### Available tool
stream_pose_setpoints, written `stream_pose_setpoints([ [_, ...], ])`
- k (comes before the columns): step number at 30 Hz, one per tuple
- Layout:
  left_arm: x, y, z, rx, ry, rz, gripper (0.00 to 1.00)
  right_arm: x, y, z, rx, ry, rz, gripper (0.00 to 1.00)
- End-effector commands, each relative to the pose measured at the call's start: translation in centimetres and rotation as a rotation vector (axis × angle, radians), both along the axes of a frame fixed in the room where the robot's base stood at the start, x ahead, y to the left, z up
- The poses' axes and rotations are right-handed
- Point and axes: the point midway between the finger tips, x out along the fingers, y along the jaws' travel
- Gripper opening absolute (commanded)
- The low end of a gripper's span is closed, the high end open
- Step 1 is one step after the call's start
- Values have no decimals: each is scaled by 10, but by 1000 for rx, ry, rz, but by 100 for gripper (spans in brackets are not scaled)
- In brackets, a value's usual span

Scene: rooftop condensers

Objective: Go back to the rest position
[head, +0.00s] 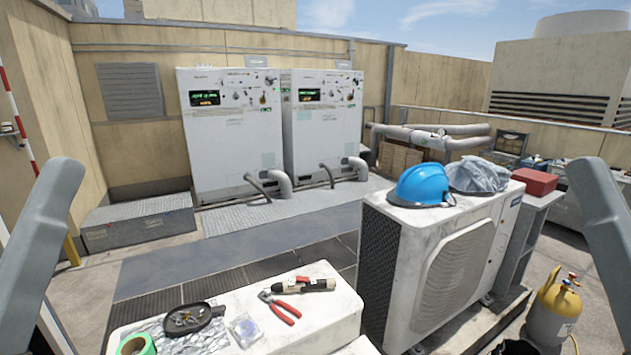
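Only a grey length of my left arm shows at the left edge of the head view, slanting up from the lower left. A matching grey length of my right arm shows at the right edge. No gripper fingers are visible on either side, so both grippers are out of view. Both visible arm parts stand apart from the equipment, with nothing seen touching them.
A white condenser unit (384,222) bears a blue hard hat (421,184). A nearer white top (331,319) holds red-handled pliers (281,309), a black tray (190,319) and green tape (136,345). A yellow-topped cylinder (552,312) stands lower right. Two white cabinets (232,150) stand behind.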

Motion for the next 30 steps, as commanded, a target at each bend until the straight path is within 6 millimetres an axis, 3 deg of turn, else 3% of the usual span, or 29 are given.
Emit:
stream_pose_setpoints([
  [1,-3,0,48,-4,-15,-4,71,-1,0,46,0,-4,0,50],
  [8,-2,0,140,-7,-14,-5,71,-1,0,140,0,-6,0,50],
  [18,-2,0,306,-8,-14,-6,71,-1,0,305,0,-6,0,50],
  [21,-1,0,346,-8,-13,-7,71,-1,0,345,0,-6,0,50],
  [25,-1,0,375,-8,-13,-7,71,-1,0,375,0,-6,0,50],
  [30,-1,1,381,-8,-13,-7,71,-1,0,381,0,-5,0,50],
])
